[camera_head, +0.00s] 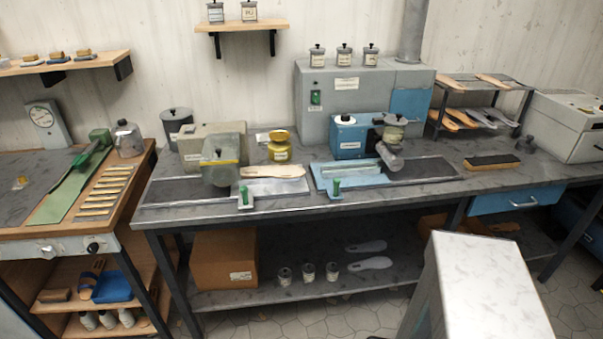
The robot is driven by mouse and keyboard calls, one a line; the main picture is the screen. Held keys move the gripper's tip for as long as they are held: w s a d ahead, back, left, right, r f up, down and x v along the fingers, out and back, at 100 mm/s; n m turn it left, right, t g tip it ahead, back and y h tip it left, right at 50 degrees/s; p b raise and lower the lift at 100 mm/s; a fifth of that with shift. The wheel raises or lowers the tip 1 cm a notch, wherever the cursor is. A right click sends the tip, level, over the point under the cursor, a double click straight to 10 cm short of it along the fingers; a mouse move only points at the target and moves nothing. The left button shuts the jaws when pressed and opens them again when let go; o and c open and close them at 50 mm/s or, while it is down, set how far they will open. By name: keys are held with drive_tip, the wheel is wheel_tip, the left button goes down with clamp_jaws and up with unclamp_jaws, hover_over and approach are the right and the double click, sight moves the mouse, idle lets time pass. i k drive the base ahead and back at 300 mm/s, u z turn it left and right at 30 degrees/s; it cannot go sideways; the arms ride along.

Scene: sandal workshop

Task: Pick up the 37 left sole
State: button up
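Several soles are in view, but no size or left/right mark is readable, so I cannot tell which is the 37 left sole. A beige sole (272,171) lies on the workbench beside the yellow tin. Tan soles (455,118) and grey soles (492,118) lie on the lower tier of the small rack, with more flat soles (458,79) on its top tier. Two pale grey soles, one (366,246) behind the other (370,263), lie on the shelf under the bench. My gripper is not in view.
The long grey workbench (430,196) carries a grey machine (335,105), a blue device (350,138), a yellow tin (279,149) and a dark brush (492,162). A cardboard box (224,256) and small jars (308,272) stand below. A wooden bench (126,205) is at left.

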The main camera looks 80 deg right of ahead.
sight(281, 171)
drive_tip(key=z, duration=0.3)
drive_tip(key=k, duration=0.65)
drive_tip(key=z, duration=0.7)
drive_tip(key=k, duration=0.9)
drive_tip(key=u, duration=0.15)
drive_tip(key=i, duration=0.9)
drive_tip(key=z, duration=0.05)
